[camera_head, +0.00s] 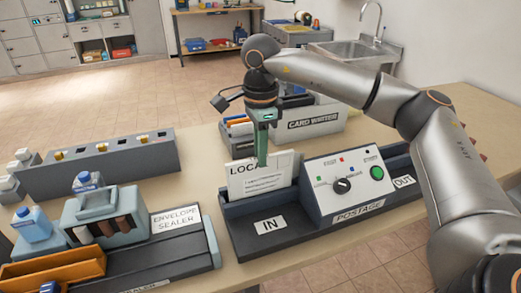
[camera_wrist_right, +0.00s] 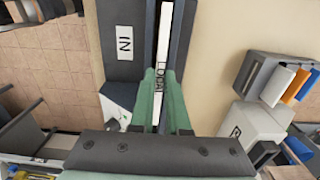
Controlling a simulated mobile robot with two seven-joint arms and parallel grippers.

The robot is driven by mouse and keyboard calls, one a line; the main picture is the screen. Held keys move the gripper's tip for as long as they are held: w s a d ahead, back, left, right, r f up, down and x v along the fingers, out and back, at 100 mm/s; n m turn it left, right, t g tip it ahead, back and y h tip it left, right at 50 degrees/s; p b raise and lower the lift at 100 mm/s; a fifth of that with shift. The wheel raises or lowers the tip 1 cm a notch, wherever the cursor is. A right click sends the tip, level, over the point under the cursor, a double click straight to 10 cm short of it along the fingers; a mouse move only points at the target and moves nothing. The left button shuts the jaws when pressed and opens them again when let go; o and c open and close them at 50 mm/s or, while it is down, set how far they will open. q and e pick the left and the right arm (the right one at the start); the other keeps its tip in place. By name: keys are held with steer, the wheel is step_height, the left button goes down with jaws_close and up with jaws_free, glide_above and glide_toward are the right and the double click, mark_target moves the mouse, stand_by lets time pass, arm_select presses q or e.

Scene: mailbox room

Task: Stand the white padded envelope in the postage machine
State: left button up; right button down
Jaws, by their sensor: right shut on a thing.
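The white envelope (camera_head: 250,184), printed with LOCAL and smaller lines, stands upright at the IN side of the postage machine (camera_head: 270,226). Its lower edge is at the dark slot behind the IN label, and how deep it sits is hidden. My right gripper (camera_head: 262,150) points down from above with its green fingers shut on the envelope's top. In the right wrist view the envelope (camera_wrist_right: 165,35) shows nearly edge-on between the fingers, lined up along the dark slot. My left gripper is not in view.
The machine's control panel (camera_head: 345,182) with dial and green button rises just right of the envelope. The envelope sealer (camera_head: 175,237) is at left, with a grey slotted rack (camera_head: 100,163) behind it. A CARD WASTE bin (camera_head: 318,122) stands behind the machine.

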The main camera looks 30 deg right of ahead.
steer(key=shift+f+b, duration=0.95)
steer(key=shift+f, duration=0.5)
steer(key=c, duration=0.8)
jaws_free()
steer(key=shift+r, duration=0.2)
step_height(320, 180, up, 7)
steer(key=p, duration=0.6)
steer(key=shift+f, duration=0.1)
